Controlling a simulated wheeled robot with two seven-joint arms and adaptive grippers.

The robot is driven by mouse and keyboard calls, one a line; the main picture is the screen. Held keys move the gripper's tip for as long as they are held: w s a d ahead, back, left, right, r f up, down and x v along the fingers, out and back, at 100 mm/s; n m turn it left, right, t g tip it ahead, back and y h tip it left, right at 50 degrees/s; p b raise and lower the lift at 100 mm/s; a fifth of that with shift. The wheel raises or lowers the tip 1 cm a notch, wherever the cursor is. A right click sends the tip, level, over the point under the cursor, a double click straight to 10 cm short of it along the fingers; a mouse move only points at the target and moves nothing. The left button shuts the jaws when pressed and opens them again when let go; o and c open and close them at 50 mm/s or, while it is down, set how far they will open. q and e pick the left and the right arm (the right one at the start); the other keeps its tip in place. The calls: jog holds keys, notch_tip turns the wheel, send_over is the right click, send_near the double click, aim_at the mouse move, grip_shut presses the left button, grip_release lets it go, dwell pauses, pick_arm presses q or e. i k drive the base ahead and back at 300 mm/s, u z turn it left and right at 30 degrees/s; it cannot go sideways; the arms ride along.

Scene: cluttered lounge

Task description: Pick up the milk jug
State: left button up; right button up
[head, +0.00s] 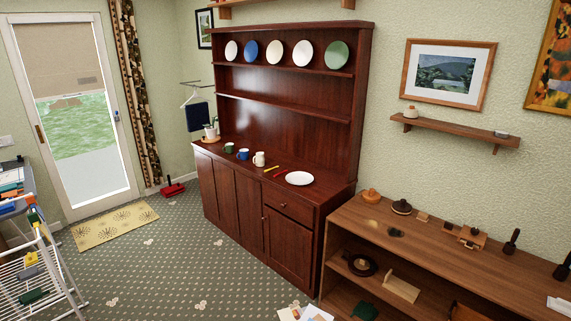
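A small white jug (259,159) stands upright on the counter of the dark wood dresser (231,163), in the middle of the head view. A blue mug (243,154) and a dark green mug (228,148) stand to its left. A white plate (299,178) lies to its right, with a yellow item and a red item between them. Neither of my grippers is in view.
Open patterned carpet (185,255) lies in front of the dresser. A low wooden shelf unit (430,247) with several small objects stands at right. A white drying rack (45,275) stands at the left edge. Papers (306,313) lie at the bottom.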

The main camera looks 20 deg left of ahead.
aim_at(259, 161)
jog(key=i, duration=1.35)
jog(key=u, duration=2.35)
jog(key=i, duration=0.85)
jog(key=z, duration=1.55)
